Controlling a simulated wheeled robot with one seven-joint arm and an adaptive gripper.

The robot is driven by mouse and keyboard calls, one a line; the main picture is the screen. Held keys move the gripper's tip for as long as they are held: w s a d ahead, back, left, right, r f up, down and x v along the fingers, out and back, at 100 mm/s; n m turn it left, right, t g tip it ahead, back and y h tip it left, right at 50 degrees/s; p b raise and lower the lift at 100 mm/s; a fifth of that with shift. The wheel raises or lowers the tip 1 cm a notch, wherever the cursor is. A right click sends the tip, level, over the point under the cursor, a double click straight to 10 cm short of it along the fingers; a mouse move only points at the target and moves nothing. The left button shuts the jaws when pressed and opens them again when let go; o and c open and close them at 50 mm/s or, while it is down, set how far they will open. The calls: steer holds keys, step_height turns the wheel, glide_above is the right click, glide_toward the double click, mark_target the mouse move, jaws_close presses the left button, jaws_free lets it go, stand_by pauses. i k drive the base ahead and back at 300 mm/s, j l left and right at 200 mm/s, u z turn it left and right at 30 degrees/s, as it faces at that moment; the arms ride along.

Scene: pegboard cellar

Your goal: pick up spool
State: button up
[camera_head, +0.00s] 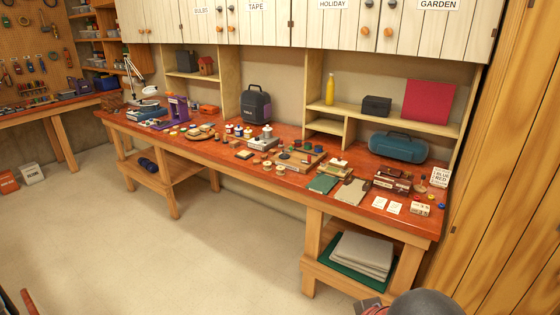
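The spool is too small to tell apart with certainty. Several small round pieces that may be spools stand on the long red-brown workbench (215,159). A group of white, red and blue-topped pieces (238,131) is left of the middle. Dark green and red round pieces (309,148) are on or by a wooden tray near the middle. Two small cream round pieces (281,170) stand near the front edge. My gripper is not visible; a dark grey rounded shape at the lower right edge may be part of my arm.
The bench top is crowded. A black case (256,107) and a teal case (397,147) stand at the back. A purple machine (178,110) is at the left, with notebooks (352,191) and cards (394,207) at the right. Open floor (200,250) lies in front.

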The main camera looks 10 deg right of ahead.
mark_target(267, 168)
steer(key=i+u, duration=0.1)
steer(key=i, duration=0.4)
steer(key=i+u, duration=0.15)
steer(key=i, duration=0.3)
steer(key=i+l+u, duration=0.1)
steer(key=i, duration=0.4)
steer(key=i+l+u, duration=0.15)
steer(key=i, duration=0.35)
steer(key=i+l+u, duration=0.1)
steer(key=i, duration=0.35)
steer(key=i+l+u, duration=0.15)
steer(key=i, duration=0.3)
steer(key=l, duration=0.1)
